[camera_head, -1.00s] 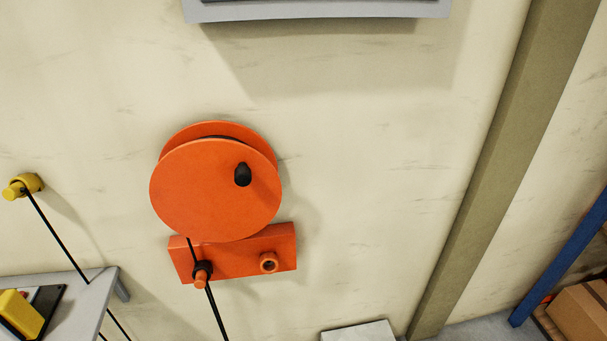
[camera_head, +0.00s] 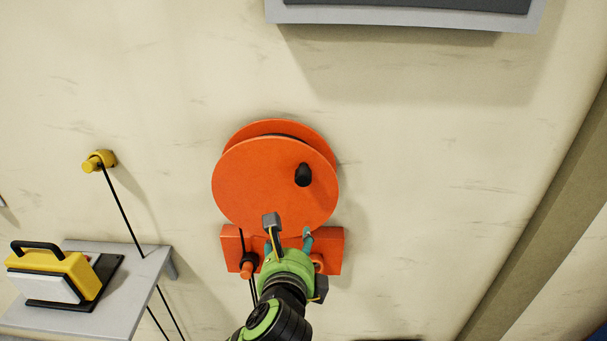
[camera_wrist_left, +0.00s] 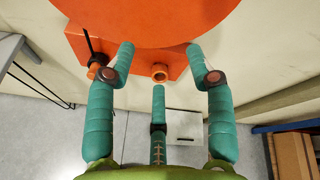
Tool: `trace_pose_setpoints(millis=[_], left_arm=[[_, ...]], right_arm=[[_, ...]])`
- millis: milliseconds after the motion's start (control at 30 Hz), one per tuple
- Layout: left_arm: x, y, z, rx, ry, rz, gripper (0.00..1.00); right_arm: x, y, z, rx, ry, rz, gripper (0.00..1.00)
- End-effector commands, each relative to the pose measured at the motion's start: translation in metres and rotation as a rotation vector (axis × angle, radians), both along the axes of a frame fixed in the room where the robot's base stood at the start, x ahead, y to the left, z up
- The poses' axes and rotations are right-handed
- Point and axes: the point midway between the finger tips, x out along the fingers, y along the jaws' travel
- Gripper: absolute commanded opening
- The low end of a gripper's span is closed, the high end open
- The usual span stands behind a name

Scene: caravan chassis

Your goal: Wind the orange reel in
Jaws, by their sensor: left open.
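The orange reel (camera_head: 265,185) is mounted on the wall, with a black crank knob (camera_head: 303,175) on the right of its front disc. Below it is an orange bracket (camera_head: 232,240) with a black cable running down on its left side. My left gripper (camera_head: 289,238) is in front of the bracket and the reel's lower edge, below the knob. In the left wrist view my left gripper (camera_wrist_left: 158,60) is open and empty, its fingers spread, with the orange bracket's round socket (camera_wrist_left: 160,73) showing between them. My right gripper is not in view.
A grey shelf (camera_head: 150,268) at the left holds a yellow lamp-like box (camera_head: 75,270). A yellow wall peg (camera_head: 98,162) carries a black cable. A grey framed panel (camera_head: 400,12) is above. The wall right of the reel is clear up to a post (camera_head: 560,200).

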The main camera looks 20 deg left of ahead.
Motion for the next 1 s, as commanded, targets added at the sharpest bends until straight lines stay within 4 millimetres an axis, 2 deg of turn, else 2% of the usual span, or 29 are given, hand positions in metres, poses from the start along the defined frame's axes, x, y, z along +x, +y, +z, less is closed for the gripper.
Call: trace_pose_setpoints(millis=[33, 100, 200, 300, 467, 800, 1000], left_arm=[[0.009, -0.003, 0.025, 0.156, -0.049, -0.040, 0.54], [0.016, -0.006, 0.052, 0.348, -0.093, -0.071, 0.54], [0.021, -0.010, 0.079, 0.551, -0.134, -0.090, 0.54], [0.023, -0.012, 0.093, 0.666, -0.153, -0.092, 0.54], [0.033, -0.010, 0.100, 0.714, -0.158, -0.091, 0.54], [0.081, 0.004, 0.099, 0.708, -0.155, -0.094, 0.54], [0.091, 0.007, 0.098, 0.705, -0.156, -0.094, 0.54]], right_arm=[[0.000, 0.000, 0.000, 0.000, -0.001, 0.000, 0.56], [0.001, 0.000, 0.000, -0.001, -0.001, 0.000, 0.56], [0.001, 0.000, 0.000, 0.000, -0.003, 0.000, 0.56], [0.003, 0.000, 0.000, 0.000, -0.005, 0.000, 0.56], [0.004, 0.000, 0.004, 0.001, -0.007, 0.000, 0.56], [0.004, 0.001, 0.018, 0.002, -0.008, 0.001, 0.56], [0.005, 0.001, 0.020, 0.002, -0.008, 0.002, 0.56]])
